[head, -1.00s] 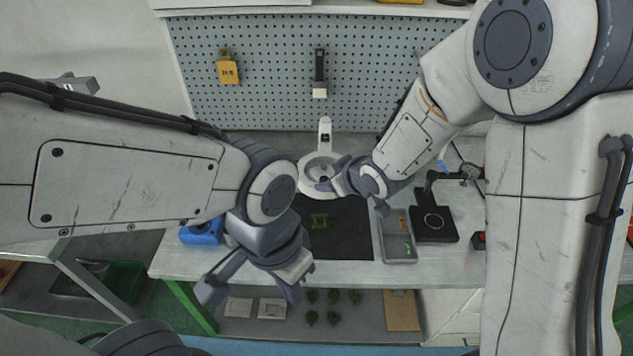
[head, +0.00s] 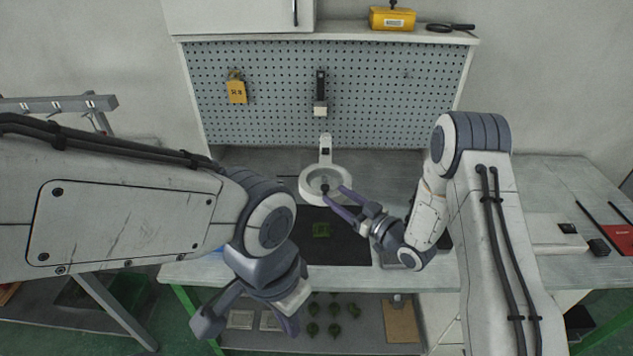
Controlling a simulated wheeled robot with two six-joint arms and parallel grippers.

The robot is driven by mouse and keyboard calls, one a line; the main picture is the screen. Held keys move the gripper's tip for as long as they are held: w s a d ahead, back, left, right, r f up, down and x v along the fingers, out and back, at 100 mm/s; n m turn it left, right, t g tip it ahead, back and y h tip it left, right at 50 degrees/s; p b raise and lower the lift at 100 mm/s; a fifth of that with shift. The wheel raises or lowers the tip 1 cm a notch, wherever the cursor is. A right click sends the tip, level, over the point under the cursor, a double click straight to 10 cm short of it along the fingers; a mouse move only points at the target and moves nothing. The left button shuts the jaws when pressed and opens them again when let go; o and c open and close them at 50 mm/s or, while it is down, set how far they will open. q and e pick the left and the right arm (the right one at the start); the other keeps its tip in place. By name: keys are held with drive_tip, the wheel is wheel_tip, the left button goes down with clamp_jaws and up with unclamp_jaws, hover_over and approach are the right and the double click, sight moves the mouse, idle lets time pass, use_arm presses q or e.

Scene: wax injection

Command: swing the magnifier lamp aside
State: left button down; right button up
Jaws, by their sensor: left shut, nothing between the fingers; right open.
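The magnifier lamp (head: 308,192) is a white ring head on a short white arm, standing at the back middle of the bench in front of the pegboard. My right gripper (head: 333,195) is open, with its purple-grey fingers reaching from the right to the ring's front right rim. I cannot tell whether they touch it. My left gripper (head: 248,322) hangs in front of the bench, low in the picture, well away from the lamp.
My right arm covers much of the bench's right half. A shelf below holds several green pieces (head: 334,329). A red item (head: 618,239) lies on the far right table.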

sight(317, 183)
drive_tip(key=p+x, duration=0.2)
drive_tip(key=x, duration=0.5)
drive_tip(key=shift+w+a, duration=0.1)
drive_tip(key=shift+a, duration=0.15)
drive_tip(key=shift+w+a+p, duration=0.3)
drive_tip(key=shift+w+a, duration=0.05)
drive_tip(key=shift+f, duration=0.1)
clamp_jaws()
idle(0.7)
